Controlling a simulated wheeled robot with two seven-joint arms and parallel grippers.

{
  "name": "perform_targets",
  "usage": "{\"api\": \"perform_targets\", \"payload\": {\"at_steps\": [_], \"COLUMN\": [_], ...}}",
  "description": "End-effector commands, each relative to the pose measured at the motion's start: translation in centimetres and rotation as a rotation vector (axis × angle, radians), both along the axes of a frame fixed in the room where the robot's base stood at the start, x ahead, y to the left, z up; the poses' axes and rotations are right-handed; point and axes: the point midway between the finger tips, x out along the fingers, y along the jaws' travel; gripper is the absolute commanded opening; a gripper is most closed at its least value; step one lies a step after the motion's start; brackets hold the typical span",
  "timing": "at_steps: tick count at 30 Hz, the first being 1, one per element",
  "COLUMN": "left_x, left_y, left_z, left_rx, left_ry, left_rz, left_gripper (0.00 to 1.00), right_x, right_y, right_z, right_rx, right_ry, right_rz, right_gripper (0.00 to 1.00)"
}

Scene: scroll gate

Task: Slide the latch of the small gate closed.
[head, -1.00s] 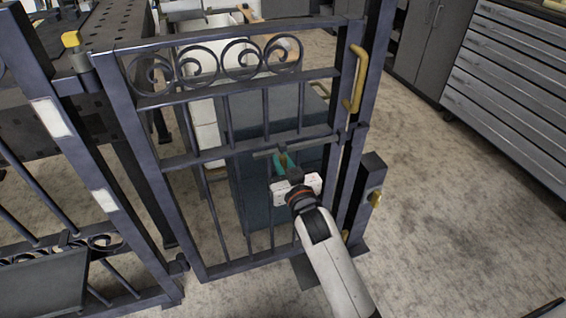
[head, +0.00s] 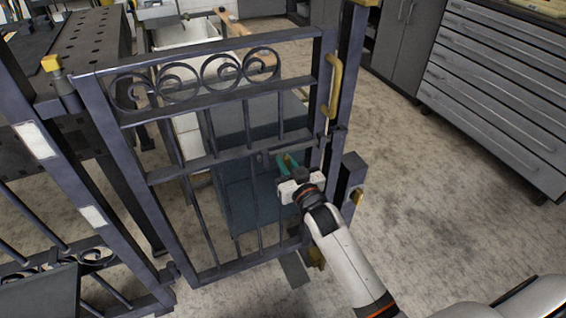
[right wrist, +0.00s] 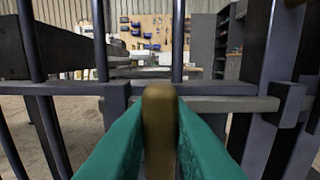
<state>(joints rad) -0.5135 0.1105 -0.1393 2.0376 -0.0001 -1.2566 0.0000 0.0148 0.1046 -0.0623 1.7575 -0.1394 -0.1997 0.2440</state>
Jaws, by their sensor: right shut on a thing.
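The small dark metal gate (head: 222,160) stands upright in the head view, with scrollwork along its top. Its latch is a grey sliding bar (right wrist: 225,104) on the middle rail, with a brass knob (right wrist: 159,125). My right gripper (head: 286,163) is at the gate's right side, its green fingers shut on the knob, one on each side of it in the right wrist view (right wrist: 160,140). The bar's right end reaches a dark bracket (right wrist: 287,105); I cannot tell whether it passes through. My left gripper is not in view.
A brass handle (head: 335,86) is on the gate's right upright, above the latch. The gate post (head: 352,95) stands just right of it. A fence panel (head: 60,190) is at the left, and a drawer cabinet (head: 495,85) at the back right. The floor at right is clear.

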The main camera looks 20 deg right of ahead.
Motion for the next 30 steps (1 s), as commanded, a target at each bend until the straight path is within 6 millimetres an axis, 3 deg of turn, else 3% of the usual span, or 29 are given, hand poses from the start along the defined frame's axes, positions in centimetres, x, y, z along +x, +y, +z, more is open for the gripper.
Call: {"api": "perform_targets", "payload": {"at_steps": [5,6,9,20,22,30], "left_x": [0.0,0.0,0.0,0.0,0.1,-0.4], "left_y": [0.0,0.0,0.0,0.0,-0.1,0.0], "left_z": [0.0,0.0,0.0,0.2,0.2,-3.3], "left_rx": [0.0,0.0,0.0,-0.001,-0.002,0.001], "left_ry": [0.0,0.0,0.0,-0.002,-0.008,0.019], "left_rz": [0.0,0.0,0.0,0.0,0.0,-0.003], "left_gripper": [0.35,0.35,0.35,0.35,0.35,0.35], "right_x": [0.0,0.0,0.0,-0.5,-1.2,-6.6], "right_y": [-0.5,-0.5,-0.4,-0.2,-0.2,-0.5], "right_z": [0.0,0.0,0.0,0.0,0.0,0.0], "right_rx": [-0.004,-0.004,-0.004,-0.002,-0.002,-0.002], "right_ry": [0.002,0.002,0.001,0.001,0.002,0.005], "right_rz": [-0.008,-0.008,-0.007,-0.004,-0.004,-0.006], "right_gripper": [0.0,0.23,0.38,0.38,0.38,0.38]}}
